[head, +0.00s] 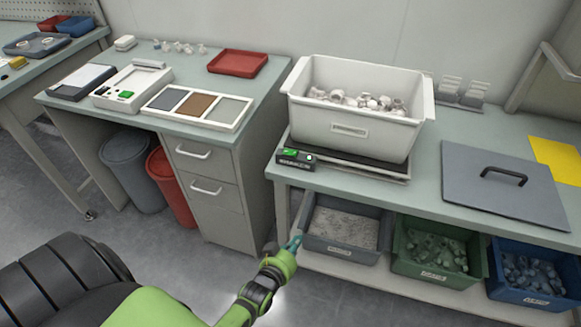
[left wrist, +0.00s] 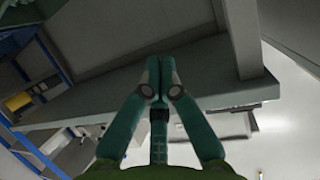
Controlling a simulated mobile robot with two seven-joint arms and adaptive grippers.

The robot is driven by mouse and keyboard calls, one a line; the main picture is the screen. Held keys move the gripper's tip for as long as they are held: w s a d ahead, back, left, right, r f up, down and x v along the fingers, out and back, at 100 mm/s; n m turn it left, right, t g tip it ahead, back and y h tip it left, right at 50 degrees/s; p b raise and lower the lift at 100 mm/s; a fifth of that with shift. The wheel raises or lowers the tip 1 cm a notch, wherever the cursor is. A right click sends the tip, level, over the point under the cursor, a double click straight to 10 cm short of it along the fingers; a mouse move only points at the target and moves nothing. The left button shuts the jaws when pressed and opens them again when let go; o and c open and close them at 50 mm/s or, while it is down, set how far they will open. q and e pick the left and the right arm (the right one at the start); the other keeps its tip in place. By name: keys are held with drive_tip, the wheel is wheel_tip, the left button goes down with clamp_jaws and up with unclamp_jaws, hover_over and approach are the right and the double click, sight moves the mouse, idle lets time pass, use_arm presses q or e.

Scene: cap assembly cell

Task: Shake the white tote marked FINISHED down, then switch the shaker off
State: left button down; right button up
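The white tote (head: 350,130) stands upright on the right bench, filled with a heap of pale caps or fittings. Its front label is too small to read. It rests on a dark flat platform, the shaker (head: 345,165), which has a small black control box (head: 296,157) at its front left corner with a lit green part and a pale knob. My left gripper (head: 294,243) is below and in front of the bench edge, apart from the control box and tote. In the left wrist view its fingertips (left wrist: 160,78) are together with nothing visible between them. My right gripper is out of view.
Grey, green (head: 436,250) and blue (head: 531,276) bins sit on the shelf under the bench. A grey lid with a black handle (head: 503,176) and a yellow sheet (head: 556,158) lie right of the tote. A drawer unit (head: 208,190) and two waste bins stand left.

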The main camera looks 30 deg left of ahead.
sight(290, 152)
use_arm(q)
drive_tip(key=w+a+r+n+t+y+b, duration=0.1)
drive_tip(key=a+r+t+y+b, duration=0.1)
drive_tip(key=r, duration=0.8)
drive_tip(key=w+a+r+n+t+y+b, duration=0.2)
drive_tip(key=a+r+t, duration=0.3)
drive_tip(key=r, duration=0.5)
drive_tip(key=shift+w+a+r+y+b, duration=0.15)
drive_tip(key=shift+a+y+b, duration=0.2)
drive_tip(key=shift+y+b, duration=0.15)
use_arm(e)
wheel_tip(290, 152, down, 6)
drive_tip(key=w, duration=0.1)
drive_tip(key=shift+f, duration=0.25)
